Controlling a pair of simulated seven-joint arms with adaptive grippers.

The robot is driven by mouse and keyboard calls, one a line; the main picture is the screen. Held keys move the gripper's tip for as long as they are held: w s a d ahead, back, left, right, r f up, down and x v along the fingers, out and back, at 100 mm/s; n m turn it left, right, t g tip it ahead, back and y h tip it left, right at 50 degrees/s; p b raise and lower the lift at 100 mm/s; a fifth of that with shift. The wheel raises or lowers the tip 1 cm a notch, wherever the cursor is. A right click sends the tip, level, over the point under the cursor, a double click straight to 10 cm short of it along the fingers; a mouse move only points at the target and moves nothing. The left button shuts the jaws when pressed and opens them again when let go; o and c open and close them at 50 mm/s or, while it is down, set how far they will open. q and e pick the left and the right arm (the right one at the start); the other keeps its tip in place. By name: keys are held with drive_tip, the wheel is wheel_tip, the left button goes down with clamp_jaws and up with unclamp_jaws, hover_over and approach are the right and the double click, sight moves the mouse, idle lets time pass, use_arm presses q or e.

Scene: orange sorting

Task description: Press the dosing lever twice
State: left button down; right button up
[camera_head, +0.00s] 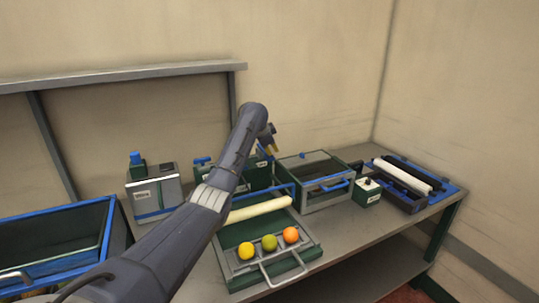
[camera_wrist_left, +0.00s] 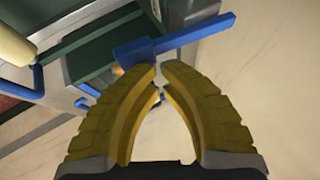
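A blue lever (camera_wrist_left: 185,40) with a wide block at one end crosses the upper middle of the left wrist view, beside a green and grey box. I take it to be the dosing lever. In the head view, a small blue piece (camera_head: 262,151) shows beside my left gripper (camera_head: 271,146), above the back of the bench. The yellow fingers of my left gripper (camera_wrist_left: 161,68) are brought together with their tips almost meeting, and hold nothing. The tips are close to the lever; I cannot tell whether they touch it. My right gripper is not in view.
A green tray (camera_head: 310,246) holds a white roller and yellow, green and orange fruits (camera_head: 291,235). A grey-green open box (camera_head: 325,200), a small white-topped box (camera_head: 367,189) and a dark tray stand right. A white device (camera_head: 153,195) and a blue-rimmed bin (camera_head: 112,225) stand left.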

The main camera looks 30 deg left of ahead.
use_arm(q)
drive_tip(key=shift+f, duration=0.6)
idle(0.7)
drive_tip(key=shift+r, duration=0.2)
idle(0.4)
drive_tip(key=shift+r, duration=1.65)
drive_tip(key=shift+r, duration=0.15)
wheel_tip(320, 180, up, 5)
drive_tip(key=shift+f, duration=0.15)
idle(0.4)
